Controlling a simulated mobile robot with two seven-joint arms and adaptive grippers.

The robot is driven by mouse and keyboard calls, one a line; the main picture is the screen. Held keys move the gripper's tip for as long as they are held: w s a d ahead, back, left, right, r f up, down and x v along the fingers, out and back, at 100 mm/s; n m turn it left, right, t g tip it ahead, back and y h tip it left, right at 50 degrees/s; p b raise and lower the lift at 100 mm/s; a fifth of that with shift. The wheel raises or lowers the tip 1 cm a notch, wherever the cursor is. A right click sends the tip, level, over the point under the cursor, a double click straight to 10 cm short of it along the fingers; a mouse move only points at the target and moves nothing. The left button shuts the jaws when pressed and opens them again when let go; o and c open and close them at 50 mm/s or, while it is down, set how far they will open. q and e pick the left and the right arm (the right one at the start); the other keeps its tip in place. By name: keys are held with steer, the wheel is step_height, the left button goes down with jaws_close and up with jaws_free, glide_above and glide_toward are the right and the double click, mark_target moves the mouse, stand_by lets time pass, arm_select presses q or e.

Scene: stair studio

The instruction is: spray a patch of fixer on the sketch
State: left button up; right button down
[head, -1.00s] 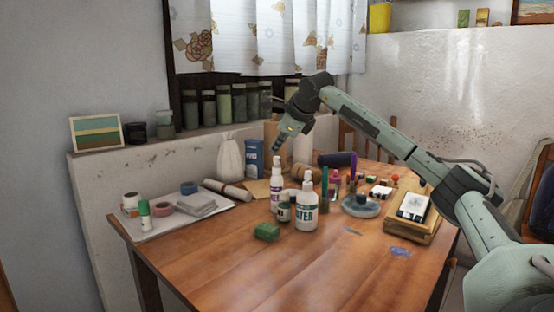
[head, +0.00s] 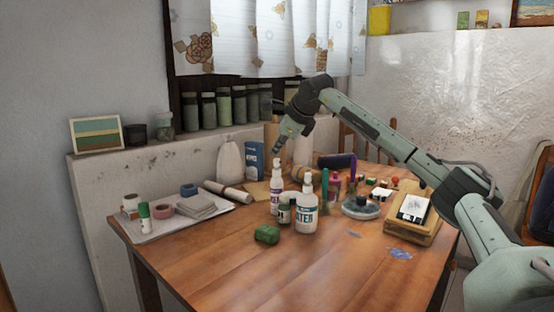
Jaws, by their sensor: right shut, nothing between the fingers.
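A slim white bottle (head: 276,193) with a nozzle top and a purple label stands on the wooden table; its label is too small to read, so I cannot tell if it is the fixer. A larger white bottle (head: 306,212) beside it has a label ending in "ATER". A white sheet with a dark mark, perhaps the sketch (head: 412,208), lies on a wooden board (head: 398,228) at the table's right. My right gripper (head: 278,147) points down above and behind the slim bottle, apart from it, shut and empty. My left gripper is out of view.
A small dark jar (head: 284,213) and a green block (head: 267,234) are close to the bottles. A round grey dish (head: 361,208) stands between bottles and board. The table's front (head: 310,275) is clear.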

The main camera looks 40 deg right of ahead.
steer(key=shift+f, duration=0.1)
steer(key=shift+f, duration=0.4)
stand_by(0.5)
steer(key=shift+f+b, duration=0.3)
steer(key=shift+r+p, duration=0.7)
steer(key=shift+p, duration=0.15)
